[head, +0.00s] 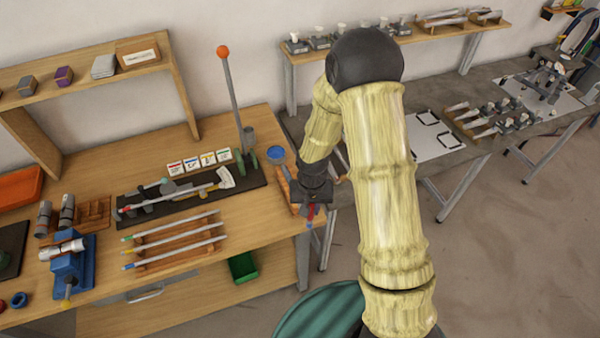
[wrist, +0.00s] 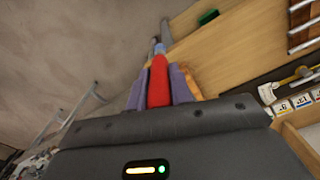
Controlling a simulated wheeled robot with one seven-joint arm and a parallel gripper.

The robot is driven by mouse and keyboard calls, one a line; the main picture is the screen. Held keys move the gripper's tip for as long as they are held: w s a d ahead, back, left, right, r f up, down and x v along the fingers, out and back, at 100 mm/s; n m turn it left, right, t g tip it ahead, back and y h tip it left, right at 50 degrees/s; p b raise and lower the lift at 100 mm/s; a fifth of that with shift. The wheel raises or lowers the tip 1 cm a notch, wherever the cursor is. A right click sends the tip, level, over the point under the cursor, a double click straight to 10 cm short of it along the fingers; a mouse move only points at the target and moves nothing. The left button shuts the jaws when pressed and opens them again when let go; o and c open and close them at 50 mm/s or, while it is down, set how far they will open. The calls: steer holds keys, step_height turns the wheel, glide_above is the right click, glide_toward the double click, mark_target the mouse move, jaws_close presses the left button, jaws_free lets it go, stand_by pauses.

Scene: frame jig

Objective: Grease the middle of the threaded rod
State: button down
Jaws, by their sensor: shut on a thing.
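My gripper (head: 314,203) hangs at the right end of the wooden bench, shut on a red-handled tool (wrist: 158,82). In the wrist view the tool sits between the purple finger pads, with a blue part and a grey part beyond the red; its tip is unclear. A long grey rod (head: 170,200) lies along the black jig base (head: 240,195), left of my gripper and apart from it. Several more rods (head: 175,240) with coloured ends lie on a wooden rack in front. I cannot tell which rod is threaded.
A tall lever (head: 233,100) with an orange ball rises behind the jig. A blue vise (head: 70,265) is at left. A green bin (head: 243,266) sits below the bench's front edge.

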steer(key=w+d+f+b, duration=0.1)
steer(key=d+f+b, duration=0.2)
steer(key=f, duration=0.4)
steer(key=w+d+f+n+b, duration=0.1)
steer(key=d+f+b, duration=0.3)
steer(key=f, duration=0.4)
steer(key=shift+w+d+f+b, duration=0.3)
steer(key=shift+w+b, duration=0.15)
steer(key=shift+w, duration=0.1)
